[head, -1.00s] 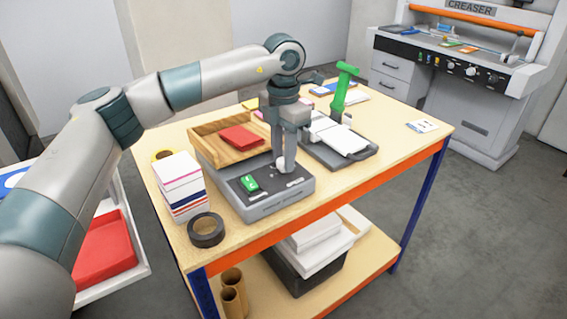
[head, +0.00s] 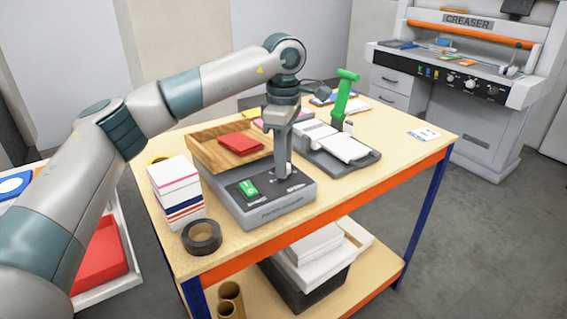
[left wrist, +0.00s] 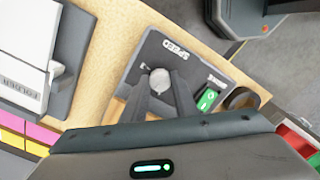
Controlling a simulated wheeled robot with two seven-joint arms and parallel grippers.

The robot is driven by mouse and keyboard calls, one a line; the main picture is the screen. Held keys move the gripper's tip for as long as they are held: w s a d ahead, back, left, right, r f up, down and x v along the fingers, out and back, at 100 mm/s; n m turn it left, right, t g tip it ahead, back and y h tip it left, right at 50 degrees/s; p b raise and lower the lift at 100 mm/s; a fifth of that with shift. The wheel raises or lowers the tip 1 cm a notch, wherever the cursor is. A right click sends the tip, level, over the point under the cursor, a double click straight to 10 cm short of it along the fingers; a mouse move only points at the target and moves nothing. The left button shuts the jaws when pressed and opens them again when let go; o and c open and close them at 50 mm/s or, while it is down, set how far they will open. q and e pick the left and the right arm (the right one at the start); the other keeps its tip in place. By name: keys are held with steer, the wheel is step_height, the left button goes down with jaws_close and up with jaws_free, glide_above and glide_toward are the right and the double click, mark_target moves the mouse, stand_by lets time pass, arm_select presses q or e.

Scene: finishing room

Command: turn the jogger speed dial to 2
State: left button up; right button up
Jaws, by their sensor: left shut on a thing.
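The jogger (head: 262,208) is a dark grey box with a wooden tray on it, on the table. Its panel carries a green switch (head: 248,188) and a pale round speed dial (left wrist: 160,78), beside the word SPEED in the left wrist view. My left gripper (head: 283,172) points down at the panel, shut on the dial, with a finger on either side of it; it also shows in the left wrist view (left wrist: 160,88). In the head view the fingers mostly hide the dial. I cannot read its numbers or pointer. My right gripper is not in view.
The wooden tray (head: 206,154) holds a red stack (head: 240,143). A card stack (head: 177,190) and a dark tape roll (head: 202,236) stand left of the jogger. The table's right end is mostly clear.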

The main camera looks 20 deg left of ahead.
arm_select(q)
steer(key=m, duration=0.4)
steer(key=shift+r+m+b, duration=0.1)
steer(key=shift+m+b, duration=0.2)
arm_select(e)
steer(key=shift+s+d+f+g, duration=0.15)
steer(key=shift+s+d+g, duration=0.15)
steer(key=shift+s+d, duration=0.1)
arm_select(q)
steer(key=o, duration=1.1)
steer(key=shift+c, duration=0.2)
